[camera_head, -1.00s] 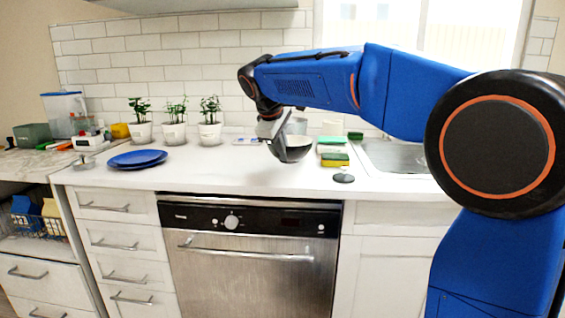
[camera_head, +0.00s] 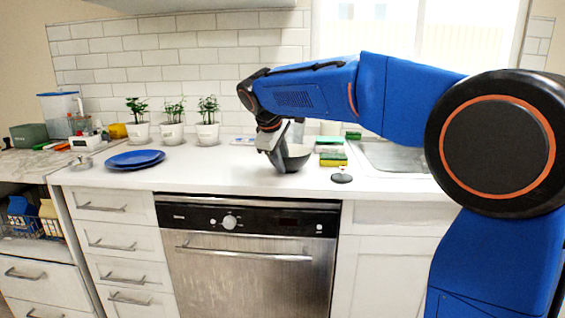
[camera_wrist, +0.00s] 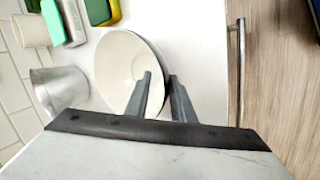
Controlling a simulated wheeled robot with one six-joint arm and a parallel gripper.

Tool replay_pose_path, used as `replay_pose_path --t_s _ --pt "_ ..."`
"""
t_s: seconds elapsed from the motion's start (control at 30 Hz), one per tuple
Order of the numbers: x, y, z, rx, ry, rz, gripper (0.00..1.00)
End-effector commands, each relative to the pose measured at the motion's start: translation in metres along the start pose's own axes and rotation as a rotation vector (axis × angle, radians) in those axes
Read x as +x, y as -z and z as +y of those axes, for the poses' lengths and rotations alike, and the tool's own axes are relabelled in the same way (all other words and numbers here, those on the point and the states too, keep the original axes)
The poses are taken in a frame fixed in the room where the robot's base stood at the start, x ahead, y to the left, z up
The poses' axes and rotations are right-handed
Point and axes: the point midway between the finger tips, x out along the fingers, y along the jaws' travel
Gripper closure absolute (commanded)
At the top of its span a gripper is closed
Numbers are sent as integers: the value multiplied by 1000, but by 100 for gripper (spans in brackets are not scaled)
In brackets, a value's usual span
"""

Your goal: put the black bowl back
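The black bowl (camera_head: 297,160) sits nearly level on the white counter, left of the sponges. Its pale inside shows in the wrist view (camera_wrist: 115,70). My gripper (camera_head: 277,162) is low at the bowl's left side and hides part of it. In the wrist view my gripper (camera_wrist: 160,75) has one finger inside the bowl and one outside, with the rim between them. A small gap shows between the fingers, so it looks slightly open.
Green and yellow sponges (camera_head: 333,158) and a small dark disc (camera_head: 341,178) lie right of the bowl, before the sink (camera_head: 385,155). A metallic cup (camera_wrist: 60,88) stands behind the bowl. Blue plates (camera_head: 135,159) and potted plants (camera_head: 207,122) are left. Counter between plates and bowl is clear.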

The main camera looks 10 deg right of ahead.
Motion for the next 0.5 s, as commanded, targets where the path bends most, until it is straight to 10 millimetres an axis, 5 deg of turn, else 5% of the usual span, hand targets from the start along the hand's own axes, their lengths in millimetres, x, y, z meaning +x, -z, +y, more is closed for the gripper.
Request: replay_pose_path --t_s 0.5 --pt "-82 1 0 0 -1 3 78"
